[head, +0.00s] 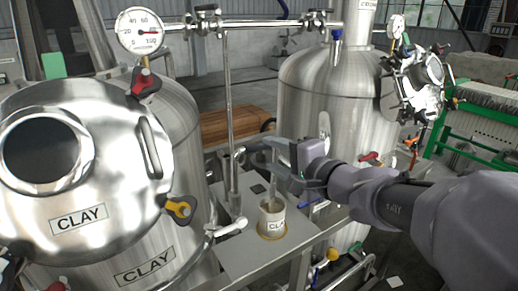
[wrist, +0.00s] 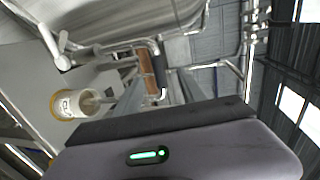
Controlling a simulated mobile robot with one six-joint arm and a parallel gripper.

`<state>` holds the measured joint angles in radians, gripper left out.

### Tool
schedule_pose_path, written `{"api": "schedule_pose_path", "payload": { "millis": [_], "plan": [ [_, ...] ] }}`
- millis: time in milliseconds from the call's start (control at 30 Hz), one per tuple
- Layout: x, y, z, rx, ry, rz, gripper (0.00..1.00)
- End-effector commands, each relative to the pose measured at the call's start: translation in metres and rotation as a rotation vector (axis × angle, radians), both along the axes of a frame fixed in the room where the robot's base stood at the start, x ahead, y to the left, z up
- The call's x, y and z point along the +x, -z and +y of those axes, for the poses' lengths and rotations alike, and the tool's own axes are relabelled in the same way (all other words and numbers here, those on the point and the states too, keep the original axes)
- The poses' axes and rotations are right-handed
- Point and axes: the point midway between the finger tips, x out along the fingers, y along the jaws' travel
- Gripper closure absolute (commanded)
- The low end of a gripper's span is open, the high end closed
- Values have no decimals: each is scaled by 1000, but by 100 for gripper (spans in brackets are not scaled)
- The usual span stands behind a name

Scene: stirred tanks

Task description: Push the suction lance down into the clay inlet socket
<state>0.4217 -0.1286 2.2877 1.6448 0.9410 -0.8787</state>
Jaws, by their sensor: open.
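The clay inlet socket (head: 272,222) is a pale cup with a CLAY label and a yellow ring at its base. It stands on a grey plate between the two tanks, and shows at left in the wrist view (wrist: 68,105). A short grey rod, apparently the suction lance (head: 272,190), stands roughly upright in its mouth; how deep it sits is hidden. My gripper (head: 277,157) is open above the socket, fingers pointing left. The lance's upper part is near or behind the fingers; I cannot tell whether it is between them.
A steel tank marked CLAY (head: 150,235) fills the left, with a yellow-handled valve (head: 180,208) near the socket. A vertical pipe (head: 229,110) rises behind the plate. Another tank (head: 312,95) stands behind my gripper. A red-handled valve (head: 370,157) is close above my arm.

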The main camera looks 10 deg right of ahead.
Motion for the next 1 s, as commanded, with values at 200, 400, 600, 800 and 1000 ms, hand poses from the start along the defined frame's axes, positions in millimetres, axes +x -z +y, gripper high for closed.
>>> {"api": "schedule_pose_path", "payload": {
  "millis": [200, 400, 600, 800, 1000],
  "plan": [
    [-55, -13, -22, -1, 6, -1, 52],
    [-75, -16, -28, 1, 1, -1, 52],
    [-76, -16, -28, 0, -1, 0, 52],
    [-78, -10, -19, -10, -22, 14, 52],
    [-146, 88, 81, -259, -332, 275, 52]
  ]
}}
